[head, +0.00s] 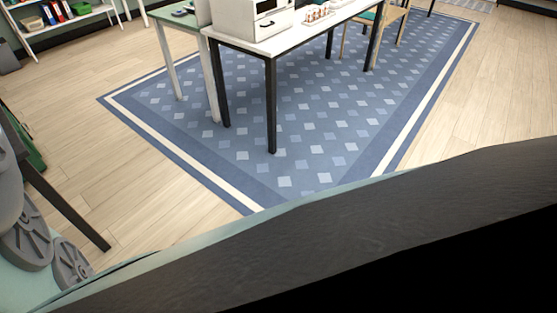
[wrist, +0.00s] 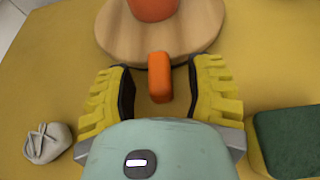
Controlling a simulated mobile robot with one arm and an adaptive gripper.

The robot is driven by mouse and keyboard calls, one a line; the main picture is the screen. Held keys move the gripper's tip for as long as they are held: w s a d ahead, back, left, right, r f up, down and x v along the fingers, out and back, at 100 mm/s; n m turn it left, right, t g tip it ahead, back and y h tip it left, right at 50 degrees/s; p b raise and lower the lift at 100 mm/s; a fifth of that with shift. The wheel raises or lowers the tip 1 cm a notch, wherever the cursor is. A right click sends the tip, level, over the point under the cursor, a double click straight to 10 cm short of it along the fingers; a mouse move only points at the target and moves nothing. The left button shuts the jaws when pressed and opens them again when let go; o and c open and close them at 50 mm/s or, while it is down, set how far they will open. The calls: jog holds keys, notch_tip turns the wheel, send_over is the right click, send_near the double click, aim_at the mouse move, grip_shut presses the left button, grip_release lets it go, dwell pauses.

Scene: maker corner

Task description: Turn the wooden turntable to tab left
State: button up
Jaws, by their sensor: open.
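The wooden turntable (wrist: 200,32) is a pale round disc at the top of the wrist view, cut off by the frame edge. An orange round object (wrist: 152,9) stands on it. An orange tab (wrist: 159,78) sticks out from the turntable's near side, pointing toward me. My gripper (wrist: 157,88), with yellow ribbed fingers, is open. One finger is on each side of the tab, with a visible gap on both sides. The turntable does not show in the head view.
In the wrist view, a pale crumpled lump (wrist: 47,141) lies left of my gripper and a dark green block (wrist: 287,140) lies right, on a yellow surface (wrist: 50,60). The head view shows a white table (head: 290,38) on a blue patterned rug (head: 290,120).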

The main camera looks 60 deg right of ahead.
jog(key=shift+a, duration=0.1)
jog(key=shift+o, duration=0.4)
grip_shut()
jog(key=shift+f, duration=0.1)
